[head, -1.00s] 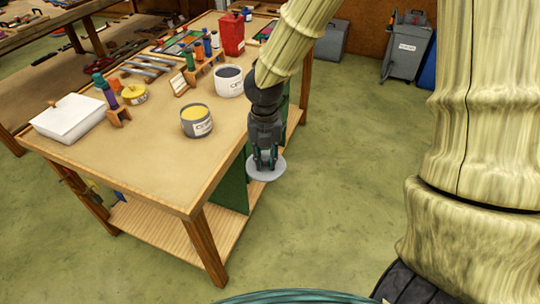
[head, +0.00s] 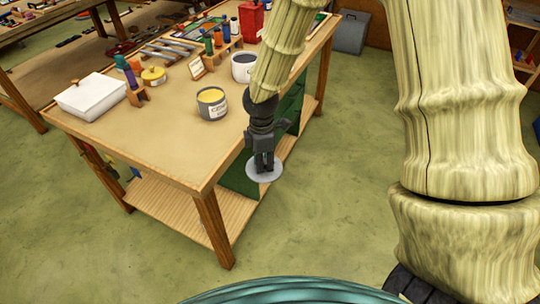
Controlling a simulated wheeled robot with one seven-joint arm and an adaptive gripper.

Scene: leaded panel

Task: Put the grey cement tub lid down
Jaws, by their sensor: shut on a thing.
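My gripper (head: 264,161) is shut on a flat round grey lid (head: 263,176) and points downward. The lid hangs beside the workbench's right edge, in the picture over the lower shelf's edge and the floor. How high it is above the floor I cannot tell. The fingers hide the lid's middle and whatever they grip there. A grey tub (head: 212,104) with yellow contents and a label stands open on the workbench (head: 160,151), left of my gripper. A white labelled tub (head: 243,68) with dark contents stands open behind it.
A white lidded box (head: 91,99), a small yellow pot (head: 153,77) and bottles in wooden holders stand on the bench's left and back. A red can (head: 250,22) is farther back. The bench top's front and right parts are bare. A grey bin (head: 350,33) stands behind on the floor.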

